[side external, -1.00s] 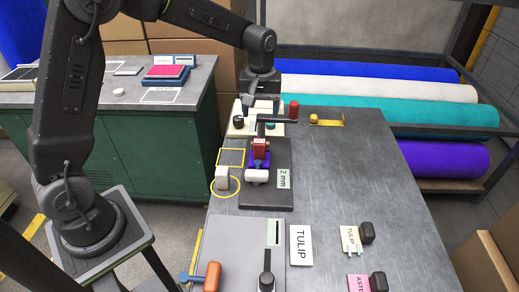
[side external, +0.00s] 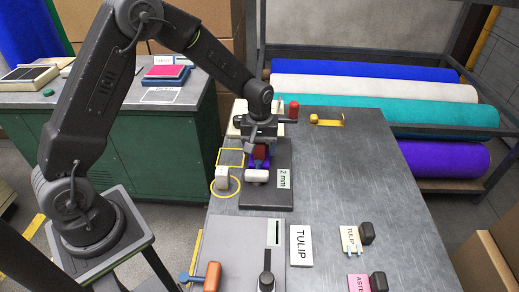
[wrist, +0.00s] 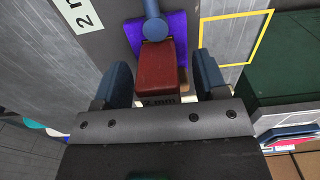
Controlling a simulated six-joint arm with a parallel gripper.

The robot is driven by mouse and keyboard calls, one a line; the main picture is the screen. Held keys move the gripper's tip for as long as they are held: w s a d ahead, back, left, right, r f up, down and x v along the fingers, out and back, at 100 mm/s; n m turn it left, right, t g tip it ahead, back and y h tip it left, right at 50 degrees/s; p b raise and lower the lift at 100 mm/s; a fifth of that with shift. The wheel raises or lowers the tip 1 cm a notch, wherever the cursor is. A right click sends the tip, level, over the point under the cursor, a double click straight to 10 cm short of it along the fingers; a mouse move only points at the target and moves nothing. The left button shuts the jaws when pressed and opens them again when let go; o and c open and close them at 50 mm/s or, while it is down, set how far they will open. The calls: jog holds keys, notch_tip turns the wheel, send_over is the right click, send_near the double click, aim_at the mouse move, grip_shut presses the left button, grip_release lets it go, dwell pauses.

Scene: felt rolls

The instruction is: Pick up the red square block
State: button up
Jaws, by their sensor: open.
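The red square block (side external: 260,151) sits on a purple piece (side external: 250,162) on the dark 2 mm plate (side external: 265,200). In the wrist view the red block (wrist: 157,68) lies between my two blue fingers, with a blue round-ended part (wrist: 154,25) against its far side on the purple piece (wrist: 178,28). My gripper (side external: 260,143) is low over the block in the side view. In the wrist view my gripper (wrist: 160,82) is open, with a gap visible on each side of the block. The block's lower part is hidden.
A white rounded piece (side external: 256,176) lies on the plate in front of the block. A red cylinder (side external: 294,110) stands behind.

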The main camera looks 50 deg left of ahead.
jog(key=shift+c, duration=0.5)
grip_shut()
jog(key=shift+r, duration=0.1)
notch_tip(320, 180, up, 4)
jog(key=shift+a+r, duration=0.15)
jog(key=s+a+r, duration=0.5)
jog(key=a+r, duration=0.1)
jog(key=a, duration=0.4)
jog(key=shift+s+r, duration=0.2)
jog(key=shift+s, duration=0.05)
